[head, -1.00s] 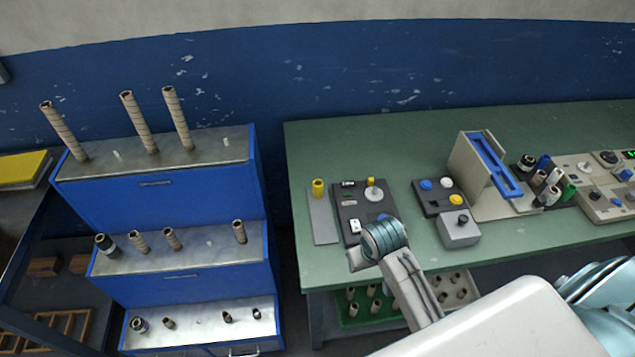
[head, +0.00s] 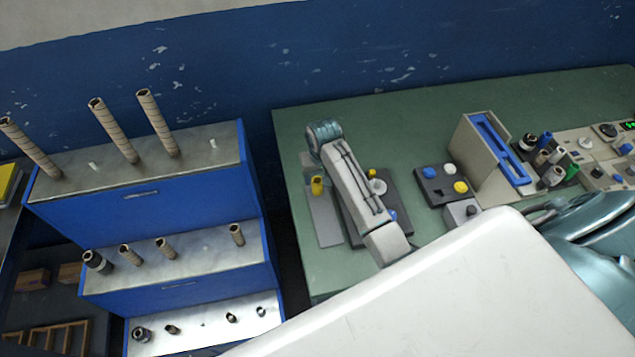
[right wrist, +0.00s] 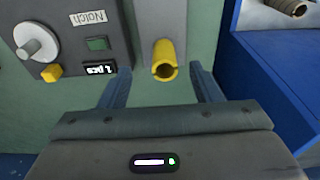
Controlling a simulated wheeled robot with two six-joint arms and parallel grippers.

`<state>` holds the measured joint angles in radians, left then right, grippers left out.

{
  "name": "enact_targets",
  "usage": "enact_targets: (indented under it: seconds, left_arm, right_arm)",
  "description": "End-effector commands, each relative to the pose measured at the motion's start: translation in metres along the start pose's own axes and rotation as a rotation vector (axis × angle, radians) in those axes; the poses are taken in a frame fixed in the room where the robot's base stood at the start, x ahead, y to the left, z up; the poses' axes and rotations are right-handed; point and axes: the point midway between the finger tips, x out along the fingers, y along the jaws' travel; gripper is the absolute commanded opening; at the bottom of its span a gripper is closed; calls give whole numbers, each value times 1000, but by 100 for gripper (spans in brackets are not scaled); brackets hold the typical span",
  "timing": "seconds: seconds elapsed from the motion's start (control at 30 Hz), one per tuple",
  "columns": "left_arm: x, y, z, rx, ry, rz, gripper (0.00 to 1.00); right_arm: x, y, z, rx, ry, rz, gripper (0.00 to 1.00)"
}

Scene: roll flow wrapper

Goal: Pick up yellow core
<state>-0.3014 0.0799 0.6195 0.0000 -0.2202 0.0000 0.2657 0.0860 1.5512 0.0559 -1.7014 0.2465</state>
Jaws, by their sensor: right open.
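The yellow core (head: 317,186) is a short hollow tube on a narrow grey plate (head: 325,222) at the left end of the green table. It also shows in the right wrist view (right wrist: 164,61), where its open end faces the camera. My right gripper (right wrist: 163,85) is open and empty. Its two blue-grey fingers lie either side of the core's line, and the core shows just beyond them, apart from both. In the head view my right arm reaches over the table, and the gripper is mostly hidden there. My left gripper is out of view.
A dark control panel (head: 398,190) with a white knob is beside the plate, partly covered by my arm. A button box (head: 442,185) and a beige wrapper stand farther right. A blue stepped rack (head: 150,195) with upright tubes is left of the table.

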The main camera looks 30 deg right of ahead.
Motion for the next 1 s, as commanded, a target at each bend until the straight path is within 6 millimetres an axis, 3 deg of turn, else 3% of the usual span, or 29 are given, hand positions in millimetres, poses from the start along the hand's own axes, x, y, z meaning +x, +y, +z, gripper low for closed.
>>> enact_targets:
  seconds: [0.27, 0.6, 0.9, 1.0]
  left_arm:
    - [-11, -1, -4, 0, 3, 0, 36]
    - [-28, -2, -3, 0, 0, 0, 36]
    - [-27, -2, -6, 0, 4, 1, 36]
    - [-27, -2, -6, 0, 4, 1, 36]
  right_arm:
    - [18, -1, -2, 0, -2, 0, 58]
    - [56, -3, -6, -2, 1, 0, 58]
    - [62, -3, -6, -3, 2, 0, 58]
    - [62, -3, -6, -3, 2, 0, 38]
